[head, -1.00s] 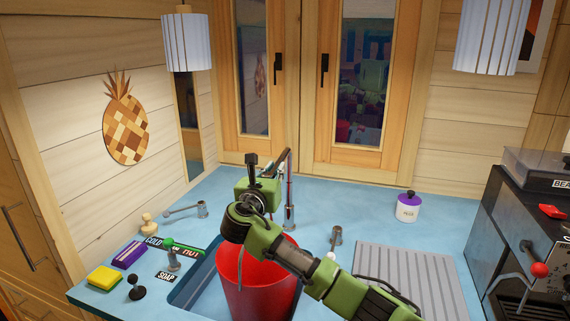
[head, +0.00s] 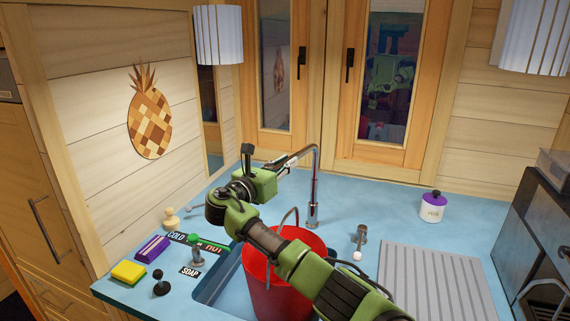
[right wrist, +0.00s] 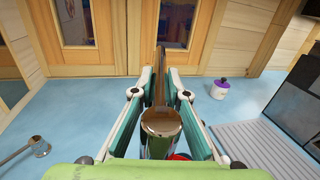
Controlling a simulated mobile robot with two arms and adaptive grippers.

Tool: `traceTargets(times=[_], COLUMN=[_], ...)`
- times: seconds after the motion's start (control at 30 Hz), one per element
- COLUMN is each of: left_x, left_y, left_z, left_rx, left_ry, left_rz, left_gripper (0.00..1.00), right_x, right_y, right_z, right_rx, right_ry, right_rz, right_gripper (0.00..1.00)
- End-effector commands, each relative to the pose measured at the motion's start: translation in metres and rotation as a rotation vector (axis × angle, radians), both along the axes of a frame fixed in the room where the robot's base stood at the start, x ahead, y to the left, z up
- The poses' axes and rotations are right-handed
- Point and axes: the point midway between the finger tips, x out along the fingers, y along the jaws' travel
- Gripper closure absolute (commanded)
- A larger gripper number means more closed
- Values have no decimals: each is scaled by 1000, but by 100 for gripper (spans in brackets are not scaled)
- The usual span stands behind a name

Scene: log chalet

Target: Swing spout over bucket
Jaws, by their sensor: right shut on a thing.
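The chrome spout (head: 316,180) rises from a post behind the sink and bends over at the top toward the left. My right gripper (head: 286,166) is shut on its outer part, to the left of the post. In the right wrist view the right gripper (right wrist: 160,100) has both fingers around the shiny spout (right wrist: 160,128). The spout's outlet is hidden by the gripper in the head view. The red bucket (head: 262,285) stands upright in the sink, with its handle raised, partly behind my right arm. I cannot tell whether the outlet is over it. My left gripper is not in view.
A tap lever (head: 361,238) stands right of the spout. A grey ribbed drainer (head: 435,280) and a purple-lidded jar (head: 433,206) are farther right. Soap dispenser (head: 197,254), sponge (head: 128,272) and labels lie left of the sink. The window wall is behind.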

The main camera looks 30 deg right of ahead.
Motion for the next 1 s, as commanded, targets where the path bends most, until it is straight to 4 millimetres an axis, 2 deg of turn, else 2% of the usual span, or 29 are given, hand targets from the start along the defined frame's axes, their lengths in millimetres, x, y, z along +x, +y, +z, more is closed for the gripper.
traceTargets(times=[0.17, 0.2, 0.23, 0.67, 0.77, 1.0], left_x=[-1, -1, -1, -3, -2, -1], left_y=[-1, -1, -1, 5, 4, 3], left_z=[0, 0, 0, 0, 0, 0], left_rx=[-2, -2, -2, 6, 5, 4], left_ry=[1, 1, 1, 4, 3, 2], left_rz=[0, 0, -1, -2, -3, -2], left_gripper=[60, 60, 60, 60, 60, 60], right_x=[-1, -1, -1, -3, -10, -36], right_y=[-3, -3, -3, 4, 17, 61], right_z=[-5, -4, -4, -2, -3, -3], right_rx=[7, 6, 6, 2, 2, 5], right_ry=[8, 7, 7, 4, 4, 4], right_rz=[-6, -6, -6, 0, 1, 1], right_gripper=[100, 75, 68, 68, 68, 68])
